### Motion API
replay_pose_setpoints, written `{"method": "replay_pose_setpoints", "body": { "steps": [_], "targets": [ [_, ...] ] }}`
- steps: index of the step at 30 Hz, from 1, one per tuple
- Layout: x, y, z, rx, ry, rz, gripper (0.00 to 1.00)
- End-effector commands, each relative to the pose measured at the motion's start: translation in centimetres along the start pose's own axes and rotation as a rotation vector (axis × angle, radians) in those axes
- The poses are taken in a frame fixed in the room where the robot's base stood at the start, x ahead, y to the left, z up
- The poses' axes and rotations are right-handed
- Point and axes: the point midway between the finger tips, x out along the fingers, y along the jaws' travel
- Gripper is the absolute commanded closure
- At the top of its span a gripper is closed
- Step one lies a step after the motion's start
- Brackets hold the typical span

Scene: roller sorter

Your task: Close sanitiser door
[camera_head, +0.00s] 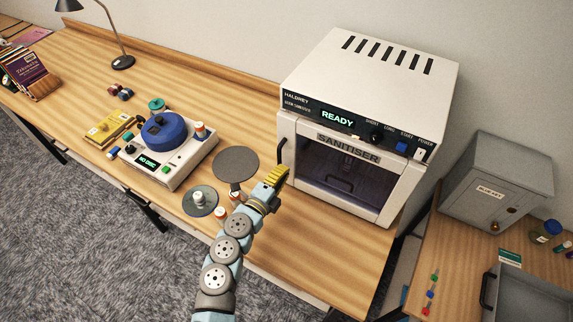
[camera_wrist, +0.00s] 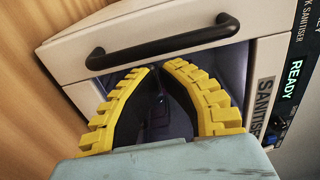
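The sanitiser (camera_head: 365,80) is a white box with a lit READY display, standing on the wooden bench. Its white-framed door (camera_head: 349,150) has a dark window and stands at or close to the front; I cannot tell whether it is fully flush. The black door handle (camera_head: 281,151) is on the door's left edge and crosses the upper part of the wrist view (camera_wrist: 163,42). My gripper (camera_head: 277,172), with yellow ribbed fingers, is just in front of the door near the handle. Its fingertips (camera_wrist: 159,66) are together with nothing seen between them, and the handle is outside them.
A grey metal box (camera_head: 495,185) stands on the right-hand table. The bench front has some free room below the door.

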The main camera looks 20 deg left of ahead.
Motion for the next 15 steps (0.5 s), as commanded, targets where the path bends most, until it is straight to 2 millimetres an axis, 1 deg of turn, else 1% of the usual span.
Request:
{"method": "replay_pose_setpoints", "body": {
  "steps": [1, 5, 8, 12, 15],
  "targets": [
    [-0.8, 0.1, 0.1, 0.002, -0.001, 0.001, 1.00],
    [-2.7, 0.3, 0.0, 0.001, -0.003, 0.005, 1.00],
    [-4.1, 0.1, -0.1, 0.001, -0.002, 0.001, 1.00],
    [-6.3, 0.3, 0.0, 0.001, -0.004, 0.004, 1.00],
    [-7.6, 0.2, -0.1, -0.001, -0.003, 0.003, 1.00]
  ]
}}
